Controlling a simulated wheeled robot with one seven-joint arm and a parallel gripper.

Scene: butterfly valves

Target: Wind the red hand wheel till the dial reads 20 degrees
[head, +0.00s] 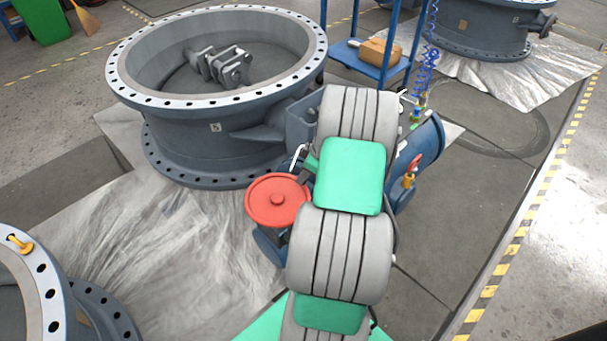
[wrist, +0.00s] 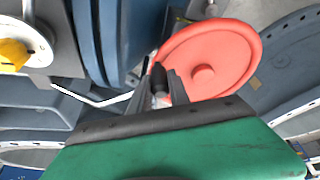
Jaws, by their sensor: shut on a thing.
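The red hand wheel (head: 277,200) is a flat disc with a raised centre hub, left of my arm in the head view. It also fills the upper middle of the wrist view (wrist: 225,52). My gripper (wrist: 160,86) is at the wheel's near left edge, with its fingers shut on a small dark handle (wrist: 158,76) at the rim. In the head view my arm hides most of the gripper. A pale round dial with a yellow part (wrist: 14,52) shows at the left of the wrist view. It is cut off, and its reading cannot be made out.
The large grey flanged valve body (head: 215,120) stands behind the wheel on a pale sheet. A blue cylinder (head: 425,145) lies right of my arm. A blue stand (head: 370,70) is at the back. Another flanged ring (head: 50,290) is at lower left.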

